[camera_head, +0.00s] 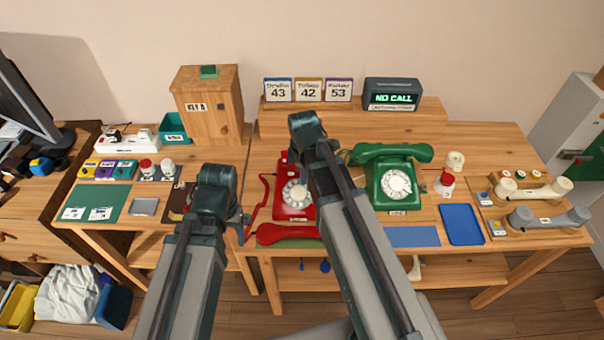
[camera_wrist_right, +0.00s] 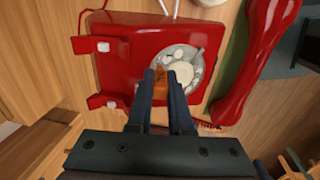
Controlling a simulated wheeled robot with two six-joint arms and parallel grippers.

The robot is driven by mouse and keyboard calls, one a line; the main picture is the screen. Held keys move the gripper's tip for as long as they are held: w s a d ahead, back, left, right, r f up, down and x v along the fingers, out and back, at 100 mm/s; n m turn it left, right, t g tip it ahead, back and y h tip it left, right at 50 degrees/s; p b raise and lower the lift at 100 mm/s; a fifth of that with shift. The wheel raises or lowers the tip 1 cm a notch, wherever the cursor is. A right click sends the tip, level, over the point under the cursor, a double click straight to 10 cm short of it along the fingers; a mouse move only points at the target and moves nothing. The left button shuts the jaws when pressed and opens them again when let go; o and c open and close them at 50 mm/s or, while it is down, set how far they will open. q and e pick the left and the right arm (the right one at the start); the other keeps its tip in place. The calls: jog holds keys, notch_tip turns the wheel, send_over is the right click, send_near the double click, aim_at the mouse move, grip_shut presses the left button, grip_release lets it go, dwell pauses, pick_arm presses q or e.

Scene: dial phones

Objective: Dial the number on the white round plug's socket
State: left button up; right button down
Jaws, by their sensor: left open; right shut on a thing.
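The red dial phone (camera_head: 296,193) stands on the table, and its red handset (camera_head: 290,234) lies off it at the front edge. In the right wrist view, the phone's dial (camera_wrist_right: 190,66) is at the fingertips. My right gripper (camera_wrist_right: 160,82) is shut on a small orange-brown piece (camera_wrist_right: 162,88) at the dial's edge; whether it touches the dial I cannot tell. My left gripper (camera_head: 243,224) is open beside the handset, partly hidden by its arm. A white round knob-like thing (camera_head: 168,168) sits on the left table. A white strip (camera_head: 128,137) holds plugs, their labels unreadable.
A green phone (camera_head: 397,187) with its handset on stands to the right. Cards (camera_head: 309,90) reading 43, 42 and 53 stand behind, next to a display (camera_head: 392,96) reading "NO CALL". A wooden box (camera_head: 212,110) is at back left.

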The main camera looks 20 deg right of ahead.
jog(key=shift+s+d+f, duration=0.1)
jog(key=shift+s+d, duration=0.25)
jog(key=shift+s+d+f, duration=0.2)
jog(key=shift+s+d, duration=0.1)
jog(key=shift+s, duration=0.25)
jog(key=shift+b, duration=0.3)
jog(key=shift+s+f, duration=0.25)
jog(key=shift+s, duration=0.4)
